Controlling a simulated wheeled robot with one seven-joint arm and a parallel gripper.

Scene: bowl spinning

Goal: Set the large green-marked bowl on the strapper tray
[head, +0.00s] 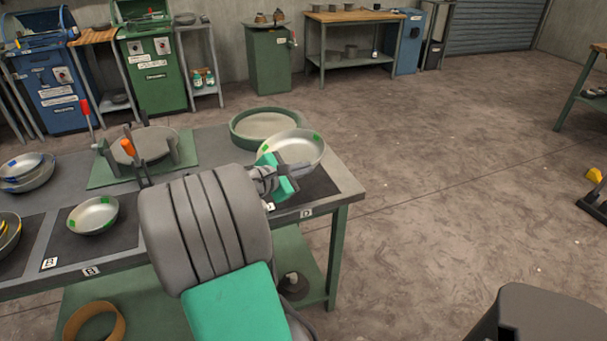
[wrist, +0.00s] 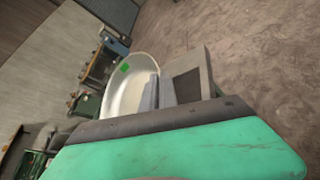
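The large green-marked bowl (head: 303,146) is silver with green patches on its rim. It is tilted and raised over the right end of the bench, and also shows in the wrist view (wrist: 128,85). My gripper (head: 287,178) is shut on its near rim; one finger shows inside the bowl in the wrist view. A round tray with a raised green rim (head: 243,135) lies on the bench just behind and left of the bowl. I cannot tell from any label whether this is the strapper tray.
A clamp fixture with upright levers (head: 145,147) stands left of the round tray. A smaller green-marked bowl (head: 92,216) sits on the mat labelled B. Blue-marked bowls (head: 28,172) and yellow-marked bowls (head: 7,232) are at far left. The floor to the right is mostly clear.

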